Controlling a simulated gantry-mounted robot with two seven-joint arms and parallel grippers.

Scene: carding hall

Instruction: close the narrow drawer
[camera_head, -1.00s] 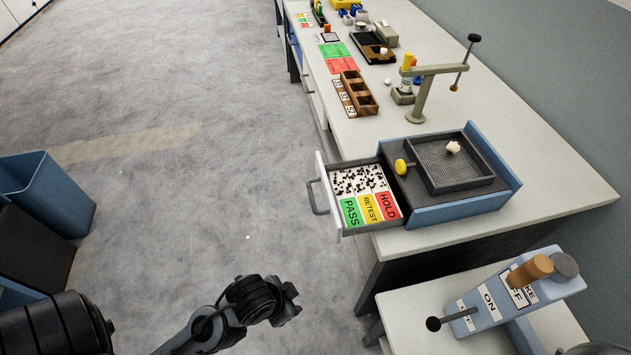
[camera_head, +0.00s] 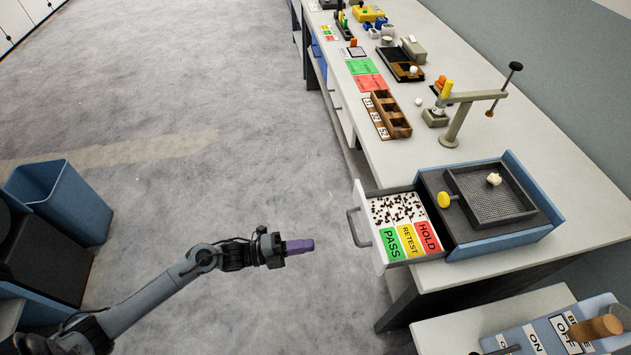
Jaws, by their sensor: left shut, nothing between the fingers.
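The narrow drawer (camera_head: 371,239) is pulled out of the left side of a blue-and-grey box (camera_head: 500,240) on the workbench. Its grey bar handle (camera_head: 354,229) faces left. Inside lie dark specks on a white field and green PASS, yellow RETEST and red HOLD cards. My left gripper (camera_head: 305,246) is over the floor, left of the handle and apart from it, with its purple fingers shut and empty, pointing right. My right gripper is out of the picture.
A mesh tray (camera_head: 490,193) with a pale lump tops the box, beside a yellow knob (camera_head: 445,200). A post with a jib arm (camera_head: 458,125) and a wooden compartment tray (camera_head: 391,114) stand behind. A switch panel (camera_head: 545,335) is at front right. Blue bins (camera_head: 62,200) stand left.

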